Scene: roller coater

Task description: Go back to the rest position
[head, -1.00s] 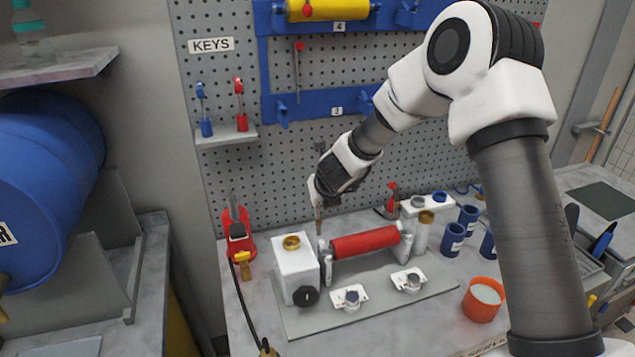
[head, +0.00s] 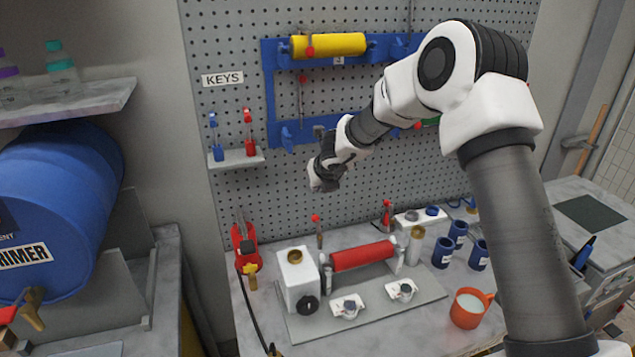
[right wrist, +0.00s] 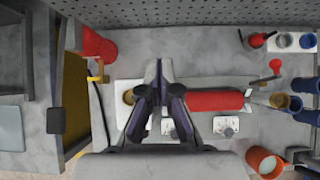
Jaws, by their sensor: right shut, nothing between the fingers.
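My right gripper (head: 322,180) is raised in front of the pegboard, above the roller coater. Its fingers (right wrist: 159,72) are shut with nothing between them in the right wrist view. Below it stands the roller coater: a white box (head: 297,283) with a brass-coloured ring on top and a black knob on its front, beside a red roller (head: 363,255). The red roller also shows in the right wrist view (right wrist: 215,102), to the right of the fingers. My right arm comes in from the right. My left gripper is not in view.
Two white dial units (head: 348,306) sit on the grey base plate (head: 420,302). A yellow roller (head: 330,45) hangs above. A blue drum (head: 60,210) lies at left.

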